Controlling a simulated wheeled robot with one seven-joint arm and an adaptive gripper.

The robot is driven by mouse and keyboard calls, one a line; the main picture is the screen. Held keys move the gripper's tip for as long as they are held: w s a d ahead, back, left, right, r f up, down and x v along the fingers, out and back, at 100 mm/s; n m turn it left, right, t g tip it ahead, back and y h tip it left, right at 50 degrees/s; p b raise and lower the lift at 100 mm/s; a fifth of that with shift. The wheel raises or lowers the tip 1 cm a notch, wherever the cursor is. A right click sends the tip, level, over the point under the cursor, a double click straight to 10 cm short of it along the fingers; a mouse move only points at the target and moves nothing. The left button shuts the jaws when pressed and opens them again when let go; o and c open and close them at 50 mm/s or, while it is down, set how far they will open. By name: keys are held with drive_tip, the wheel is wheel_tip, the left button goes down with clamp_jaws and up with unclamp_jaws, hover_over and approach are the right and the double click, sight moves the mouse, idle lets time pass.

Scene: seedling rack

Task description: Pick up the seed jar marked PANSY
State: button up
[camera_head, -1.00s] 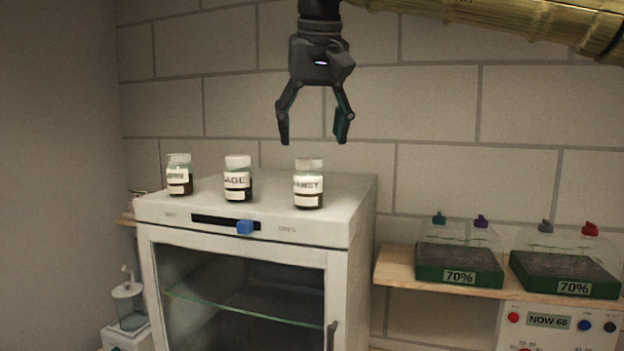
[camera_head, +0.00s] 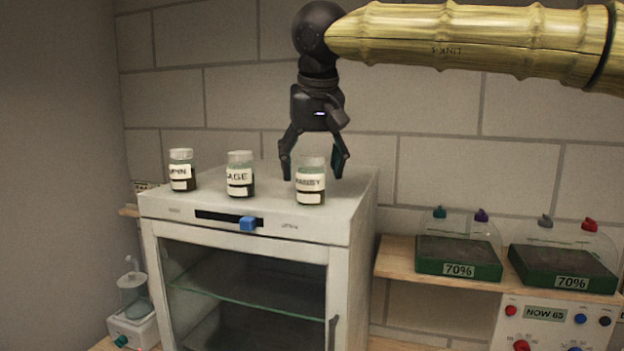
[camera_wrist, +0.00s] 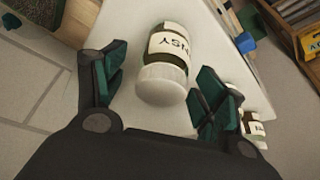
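The PANSY seed jar (camera_head: 311,184) stands upright at the right end of a row of three jars on top of a white cabinet (camera_head: 345,215). It has a pale lid, a white label and dark contents. My gripper (camera_head: 312,176) is open, its fingers pointing down behind and around the upper part of this jar in the head view. In the wrist view the jar (camera_wrist: 168,62) lies between the two open fingers (camera_wrist: 158,88), its lid towards me and its label partly readable as "NSY". No finger clearly touches it.
Two other jars, one reading "AGE" (camera_head: 240,175) and one ending "PIN" (camera_head: 181,171), stand to the left. A blue slider (camera_head: 247,223) is on the cabinet's front. Green trays (camera_head: 457,262) with clear covers sit on the right shelf. A block wall is behind.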

drive_tip(key=shift+s+r, duration=0.1)
drive_tip(key=shift+s, duration=0.05)
drive_tip(key=c, duration=1.1)
drive_tip(key=shift+o, duration=0.2)
